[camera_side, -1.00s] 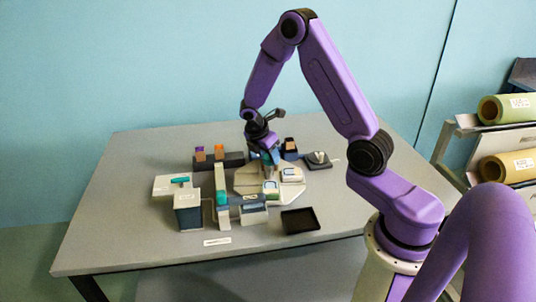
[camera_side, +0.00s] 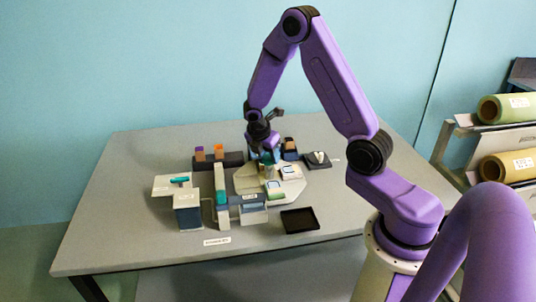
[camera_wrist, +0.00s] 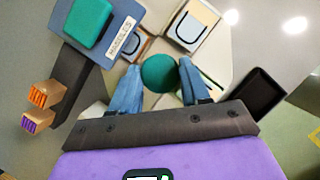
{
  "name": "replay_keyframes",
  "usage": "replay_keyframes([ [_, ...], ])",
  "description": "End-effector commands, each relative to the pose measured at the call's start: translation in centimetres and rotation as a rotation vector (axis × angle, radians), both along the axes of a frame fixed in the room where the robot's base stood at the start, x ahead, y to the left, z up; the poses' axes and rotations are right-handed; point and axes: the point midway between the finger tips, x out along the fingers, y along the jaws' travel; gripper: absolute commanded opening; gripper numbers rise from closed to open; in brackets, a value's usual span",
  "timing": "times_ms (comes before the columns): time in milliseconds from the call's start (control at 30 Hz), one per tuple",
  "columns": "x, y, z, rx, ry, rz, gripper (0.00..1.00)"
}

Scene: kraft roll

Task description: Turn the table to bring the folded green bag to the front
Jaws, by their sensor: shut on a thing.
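A pale many-sided turntable (camera_side: 248,184) stands on the grey table. Its round green knob (camera_wrist: 160,73) lies between my two blue fingers in the wrist view. My gripper (camera_wrist: 160,82) is shut on the knob; in the side view my gripper (camera_side: 267,160) points down over the turntable. Pale bags with dark outlines lie around the knob, one of them a cream bag (camera_wrist: 193,25) in the wrist view. A small greenish flat piece (camera_side: 275,196), perhaps the folded green bag, lies at the turntable's near edge. Parts of the turntable are hidden by my fingers.
A teal-topped post (camera_side: 221,190) and a grey box (camera_side: 187,214) stand left of the turntable. A black tray (camera_side: 300,220) lies in front. A dark rack (camera_side: 233,159) holds orange and purple-topped blocks behind. A dark pad (camera_side: 317,161) lies at right. The table's far left is clear.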

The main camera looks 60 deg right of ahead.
Motion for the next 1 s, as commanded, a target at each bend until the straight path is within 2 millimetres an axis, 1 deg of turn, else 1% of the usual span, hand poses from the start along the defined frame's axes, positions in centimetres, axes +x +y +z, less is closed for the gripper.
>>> replay_keyframes([
  [100, 0.1, 0.1, 0.1, 0.0, -0.004, 0.004, 0.0],
  [133, 0.1, 0.1, 0.1, 0.0, -0.004, 0.004, 0.53],
  [200, 0.1, 0.1, 0.1, 0.0, -0.003, 0.003, 0.71],
  [500, 0.0, 0.1, 0.1, 0.0, -0.001, 0.0, 0.71],
  [633, 0.1, 0.3, 0.8, -0.001, -0.004, 0.002, 0.71],
  [767, 0.1, 1.0, 2.4, -0.001, -0.007, 0.002, 0.71],
  [1000, 0.1, 2.9, 6.9, -0.001, -0.009, 0.002, 0.71],
])
